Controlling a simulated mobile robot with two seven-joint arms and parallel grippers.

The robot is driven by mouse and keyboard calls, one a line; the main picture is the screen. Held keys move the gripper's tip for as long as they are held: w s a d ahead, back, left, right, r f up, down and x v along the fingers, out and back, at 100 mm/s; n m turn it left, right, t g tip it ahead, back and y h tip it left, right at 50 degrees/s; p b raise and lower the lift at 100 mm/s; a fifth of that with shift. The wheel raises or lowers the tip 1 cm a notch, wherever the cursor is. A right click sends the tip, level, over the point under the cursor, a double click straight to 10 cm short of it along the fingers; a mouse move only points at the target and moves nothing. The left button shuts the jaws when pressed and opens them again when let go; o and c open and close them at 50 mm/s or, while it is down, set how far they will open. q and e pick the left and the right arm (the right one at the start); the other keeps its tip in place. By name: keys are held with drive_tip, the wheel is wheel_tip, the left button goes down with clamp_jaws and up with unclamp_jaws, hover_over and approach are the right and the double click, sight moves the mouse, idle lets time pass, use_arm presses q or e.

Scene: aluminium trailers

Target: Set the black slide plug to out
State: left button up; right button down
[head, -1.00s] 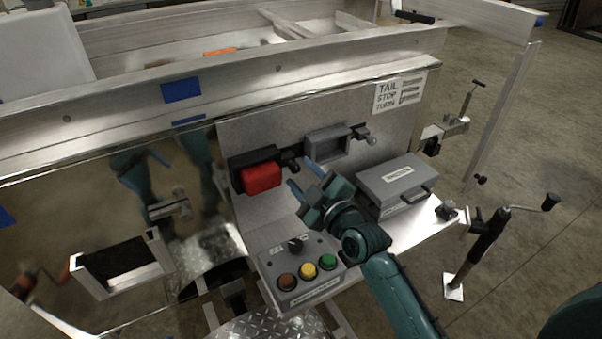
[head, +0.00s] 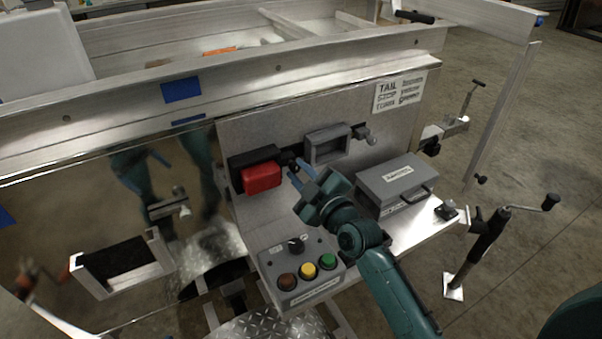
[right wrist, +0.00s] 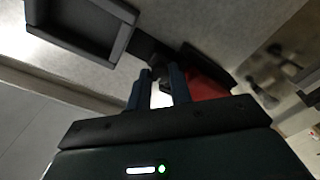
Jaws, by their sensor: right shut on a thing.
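The black slide plug (head: 288,158) sits on the grey panel, at the upper right of the red block (head: 262,177). My right gripper (head: 298,171) reaches it from the lower right and its blue fingers are shut on it, hiding part of it. In the right wrist view the dark plug (right wrist: 163,68) is at the tips of the two fingers, with the red block (right wrist: 207,84) behind on the right. How far the plug is slid is hard to tell. My left gripper is not in view.
A grey hollow housing (head: 327,145) with a grey plug (head: 364,134) is to the right. A control box (head: 300,270) with a knob and coloured buttons is below. A lidded grey box (head: 397,183) stands right of my gripper.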

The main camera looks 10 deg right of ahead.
drive_tip(key=d, duration=0.1)
drive_tip(key=w+d, duration=0.1)
drive_tip(key=d, duration=0.1)
drive_tip(key=shift+d+b, duration=0.1)
drive_tip(key=shift+b, duration=0.2)
drive_tip(key=c, duration=1.3)
unclamp_jaws()
drive_tip(key=shift+d, duration=0.1)
drive_tip(key=shift+o, duration=0.2)
drive_tip(key=shift+s, duration=0.1)
